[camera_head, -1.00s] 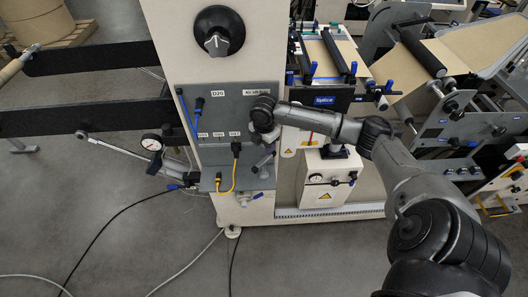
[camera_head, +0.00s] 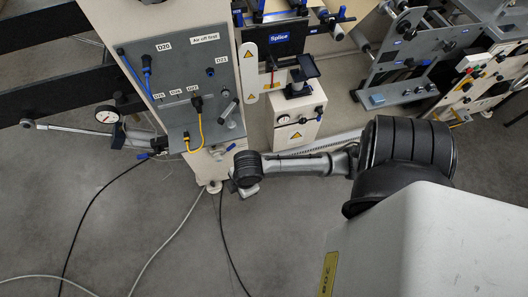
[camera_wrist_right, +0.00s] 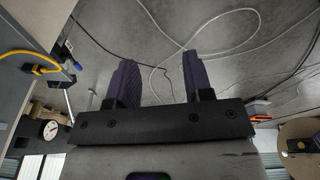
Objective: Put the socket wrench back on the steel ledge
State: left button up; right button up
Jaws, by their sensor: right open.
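I cannot make out the socket wrench for certain. A long silver bar with a round head (camera_head: 62,128) extends left from beside the gauge in the head view; whether it is the wrench, I cannot tell. The grey steel ledge (camera_head: 208,137) juts out at the foot of the grey panel. My right gripper (camera_head: 250,192) is below and right of the ledge, apart from it, mostly hidden by its black wrist. In the right wrist view its dark fingers (camera_wrist_right: 158,72) are spread with nothing between them, over floor and cables. My left gripper is not in view.
A yellow cable (camera_head: 201,130) and black plug (camera_head: 197,102) are at the panel. A round gauge (camera_head: 107,115) stands left of it. A white box (camera_head: 300,120) stands right of the cabinet. Loose cables cross the open floor (camera_head: 120,250).

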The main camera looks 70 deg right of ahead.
jog(key=s+a+r+m+t+h, duration=0.1)
jog(key=s+a+r+m, duration=0.2)
jog(key=s+m, duration=0.4)
jog(key=shift+s+a+r+m, duration=0.3)
jog(key=shift+s+r, duration=0.1)
jog(key=shift+s, duration=0.55)
